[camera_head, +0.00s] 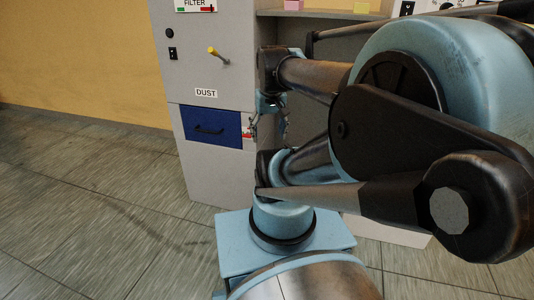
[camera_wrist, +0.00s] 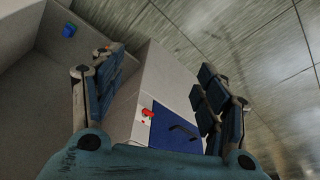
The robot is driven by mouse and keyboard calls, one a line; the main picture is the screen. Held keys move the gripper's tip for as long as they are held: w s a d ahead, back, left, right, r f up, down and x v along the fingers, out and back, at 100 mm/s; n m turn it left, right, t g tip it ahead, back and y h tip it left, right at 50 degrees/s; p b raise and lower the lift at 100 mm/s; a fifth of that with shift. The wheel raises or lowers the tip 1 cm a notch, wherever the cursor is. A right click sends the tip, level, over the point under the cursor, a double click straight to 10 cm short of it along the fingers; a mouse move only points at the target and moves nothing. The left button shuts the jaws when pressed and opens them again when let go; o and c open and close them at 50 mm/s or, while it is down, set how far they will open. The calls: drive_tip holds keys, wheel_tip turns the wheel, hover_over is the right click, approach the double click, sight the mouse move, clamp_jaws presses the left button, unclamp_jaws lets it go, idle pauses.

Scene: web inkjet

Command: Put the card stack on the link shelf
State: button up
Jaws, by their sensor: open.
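My gripper (camera_head: 267,124) is open in front of the grey cabinet, to the right of its blue drawer. In the wrist view, the two fingers of my gripper (camera_wrist: 160,88) are spread wide with nothing between them. I cannot make out a card stack in either view. A pale shelf (camera_head: 325,13) runs along the top of the head view, with a pink block (camera_head: 293,5) and a yellow block (camera_head: 361,8) on it. I cannot tell whether it is the link shelf. My arm hides much of the area below it.
The grey cabinet (camera_head: 222,75) has a yellow-tipped lever (camera_head: 212,51), a DUST label and a blue drawer (camera_head: 212,128), also in the wrist view (camera_wrist: 176,135). The tiled floor (camera_head: 90,210) at left is clear.

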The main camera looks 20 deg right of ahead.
drive_tip(key=s+a+f, duration=0.1)
drive_tip(key=s+f, duration=0.3)
drive_tip(key=f, duration=0.2)
drive_tip(key=shift+a+f, duration=0.1)
